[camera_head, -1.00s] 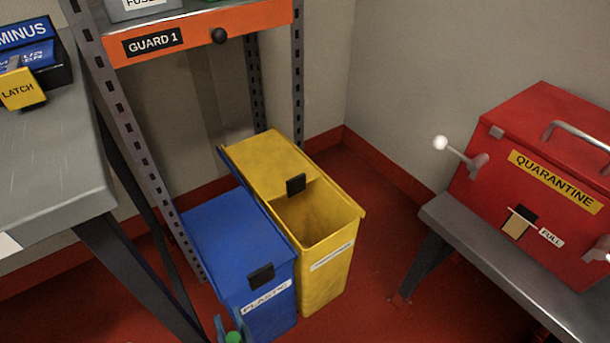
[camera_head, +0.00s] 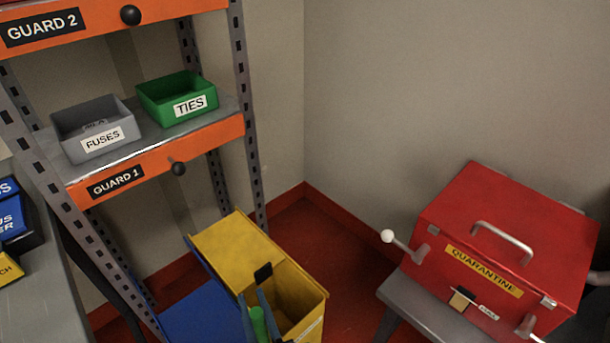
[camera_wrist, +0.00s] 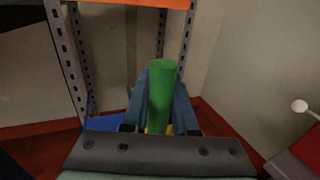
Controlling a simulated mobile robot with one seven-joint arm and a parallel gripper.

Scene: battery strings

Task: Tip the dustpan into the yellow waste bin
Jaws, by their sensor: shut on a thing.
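The yellow waste bin (camera_head: 228,243) stands on the red floor in the head view. Its rear top is covered and its front part is open, with a black tab between. My gripper (camera_head: 264,316) is at the bottom edge of that view, overlapping the open part of the bin. It is shut on a green cylinder (camera_head: 258,322), which looks like the dustpan's handle. In the wrist view my gripper's blue-grey fingers (camera_wrist: 161,100) flank the green cylinder (camera_wrist: 161,82), which stands upright in the picture. The pan part is not visible. Height above the bin is unclear.
A blue bin (camera_head: 200,315) stands left of the yellow one. A shelf rack (camera_head: 150,165) with orange edges holds a grey FUSES box (camera_head: 95,128) and a green TIES box (camera_head: 177,98). A red QUARANTINE box (camera_head: 505,235) sits on a grey bench (camera_head: 430,308) at right.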

